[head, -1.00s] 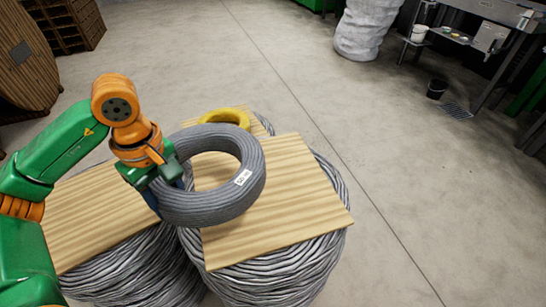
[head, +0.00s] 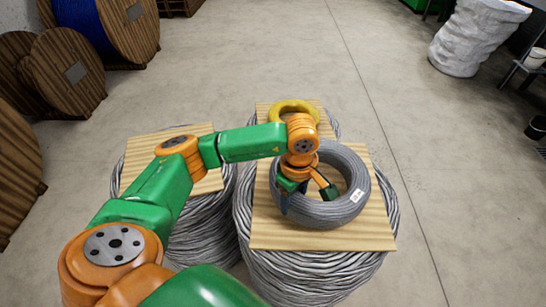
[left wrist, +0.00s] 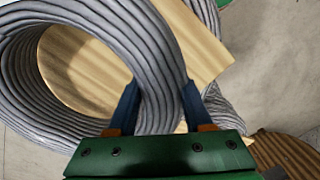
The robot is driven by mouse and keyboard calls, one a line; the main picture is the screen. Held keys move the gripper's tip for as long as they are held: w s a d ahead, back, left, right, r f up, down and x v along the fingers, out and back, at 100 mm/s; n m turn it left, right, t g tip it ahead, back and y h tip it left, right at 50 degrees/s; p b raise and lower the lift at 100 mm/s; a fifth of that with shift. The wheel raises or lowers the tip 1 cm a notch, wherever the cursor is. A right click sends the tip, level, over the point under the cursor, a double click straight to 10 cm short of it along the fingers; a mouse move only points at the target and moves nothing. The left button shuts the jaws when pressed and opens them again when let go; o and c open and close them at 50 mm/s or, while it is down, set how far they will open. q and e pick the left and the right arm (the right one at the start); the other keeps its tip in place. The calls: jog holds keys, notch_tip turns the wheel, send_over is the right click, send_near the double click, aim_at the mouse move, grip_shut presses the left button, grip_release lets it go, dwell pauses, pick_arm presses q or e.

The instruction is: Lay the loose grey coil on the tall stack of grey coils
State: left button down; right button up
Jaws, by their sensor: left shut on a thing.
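The loose grey coil (head: 357,178) is a thick ring with a small white label. It is over the wooden board on the right-hand wire bundle; whether it touches the board is hard to tell. My left gripper (head: 304,191) is shut on the coil's left side. In the left wrist view, the blue fingers of this gripper (left wrist: 160,108) straddle the ring of the coil (left wrist: 95,20). I cannot make out a tall stack of plain grey coils. A tall, lumpy pale grey stack (head: 478,38) stands far back on the right. My right gripper is out of view.
The wooden board (head: 350,240) lies on a wide grey wire bundle (head: 320,280). A yellow coil (head: 295,107) sits behind. Another board (head: 140,155) covers a bundle on the left. Large wooden reels (head: 68,70) stand at back left. Floor (head: 440,170) is open on the right.

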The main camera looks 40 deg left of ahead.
pick_arm(q)
jog(key=shift+w+d+f, duration=0.2)
jog(key=shift+d+f, duration=0.05)
jog(key=f, duration=0.4)
jog(key=shift+w+d+p, duration=0.2)
jog(key=shift+d+p, duration=0.05)
jog(key=shift+p, duration=0.05)
jog(key=shift+c, duration=1.6)
grip_release()
jog(key=shift+s, duration=0.2)
jog(key=shift+r, duration=0.1)
notch_tip(320, 180, up, 12)
jog(key=shift+f+b, duration=0.1)
jog(key=shift+b, duration=0.8)
